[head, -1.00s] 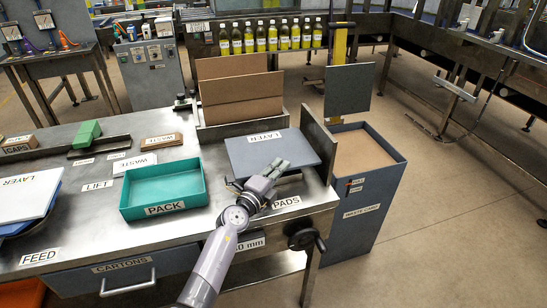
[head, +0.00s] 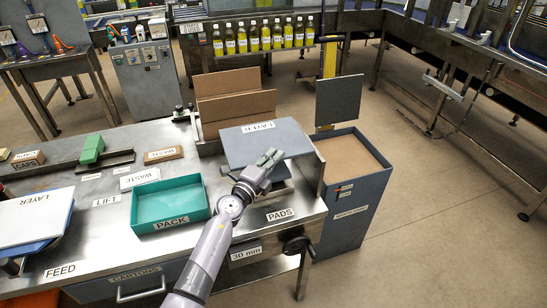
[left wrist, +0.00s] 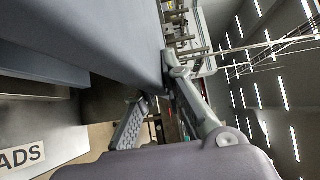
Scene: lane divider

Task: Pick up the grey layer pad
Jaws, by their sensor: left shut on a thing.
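The grey layer pad (head: 250,147) is a flat blue-grey sheet at the right end of the steel bench, behind the PADS label. My left gripper (head: 270,158) is shut on its near edge. The pad is raised above a stack of darker grey pads (head: 284,173), with a gap showing at its right side. In the left wrist view, the pad (left wrist: 90,40) fills the upper left and its corner lies between the fingers (left wrist: 160,100). The far side of the pad meets the LAYER label in the picture. My right gripper is out of view.
A teal PACK tray (head: 208,206) stands left of my arm. Brown cardboard dividers (head: 235,85) stand behind the pad. A grey bin (head: 376,192) is off the bench's right end, with an upright grey panel (head: 339,100) behind.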

